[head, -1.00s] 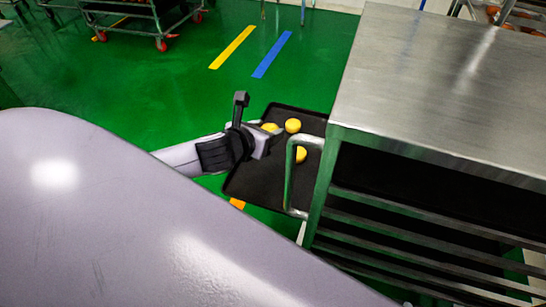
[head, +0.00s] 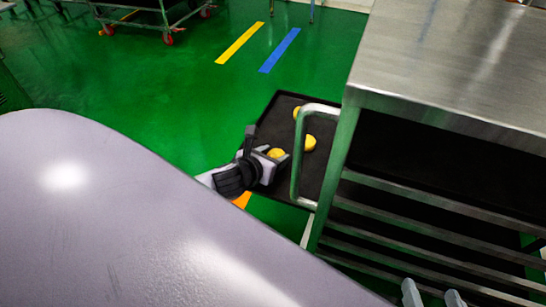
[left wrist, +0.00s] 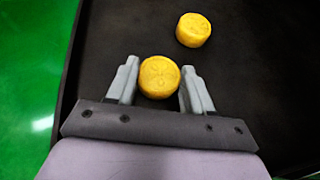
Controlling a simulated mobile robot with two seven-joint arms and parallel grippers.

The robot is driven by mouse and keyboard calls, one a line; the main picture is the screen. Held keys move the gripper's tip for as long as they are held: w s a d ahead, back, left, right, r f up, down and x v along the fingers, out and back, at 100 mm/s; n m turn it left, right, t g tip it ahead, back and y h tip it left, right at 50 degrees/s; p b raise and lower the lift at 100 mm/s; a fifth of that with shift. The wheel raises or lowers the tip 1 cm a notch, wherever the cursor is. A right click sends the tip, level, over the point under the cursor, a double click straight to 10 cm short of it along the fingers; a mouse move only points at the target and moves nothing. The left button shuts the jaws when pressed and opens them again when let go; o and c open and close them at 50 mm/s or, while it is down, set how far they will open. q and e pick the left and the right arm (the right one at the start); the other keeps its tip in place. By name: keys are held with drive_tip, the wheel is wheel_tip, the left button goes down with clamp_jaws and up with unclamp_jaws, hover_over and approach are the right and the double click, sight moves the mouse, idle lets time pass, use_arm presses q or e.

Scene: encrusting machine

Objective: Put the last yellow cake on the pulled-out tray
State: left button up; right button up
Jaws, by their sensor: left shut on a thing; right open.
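The dark tray (head: 278,120) sticks out from the left side of the steel rack. My left gripper (head: 277,158) is over the tray's near left part, shut on a yellow cake (head: 276,153). The left wrist view shows this cake (left wrist: 159,77) between the two fingers, low over or on the tray; I cannot tell whether it touches. A second yellow cake (head: 309,142) and a third (head: 297,112), partly hidden by the rack's handle, sit on the tray. The left wrist view shows one other cake (left wrist: 193,30) ahead. My right gripper (head: 432,294) is open and empty at the bottom edge.
The steel rack (head: 440,70) with its slatted shelves fills the right side. Its looped handle (head: 297,165) stands in front of the tray, close right of my left gripper. Green floor (head: 180,110) is free at the left. A cart (head: 165,15) stands far back.

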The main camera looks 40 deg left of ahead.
use_arm(q)
drive_tip(key=o, duration=1)
drive_tip(key=shift+o, duration=0.2)
drive_tip(key=shift+r, duration=0.15)
drive_tip(key=shift+s+r, duration=0.2)
drive_tip(key=shift+s, duration=0.1)
drive_tip(key=p+v, duration=0.3)
drive_tip(key=v, duration=0.6)
drive_tip(key=shift+s+r+p, duration=0.15)
drive_tip(key=shift+s+p, duration=0.2)
drive_tip(key=shift+p, duration=0.05)
drive_tip(key=shift+s+d+r, duration=0.1)
drive_tip(key=shift+s+r, duration=0.2)
drive_tip(key=shift+s, duration=0.35)
use_arm(e)
drive_tip(key=d, duration=0.1)
drive_tip(key=s+d+h, duration=0.1)
drive_tip(key=d, duration=0.1)
drive_tip(key=shift+s+r, duration=0.1)
drive_tip(key=shift+r, duration=0.05)
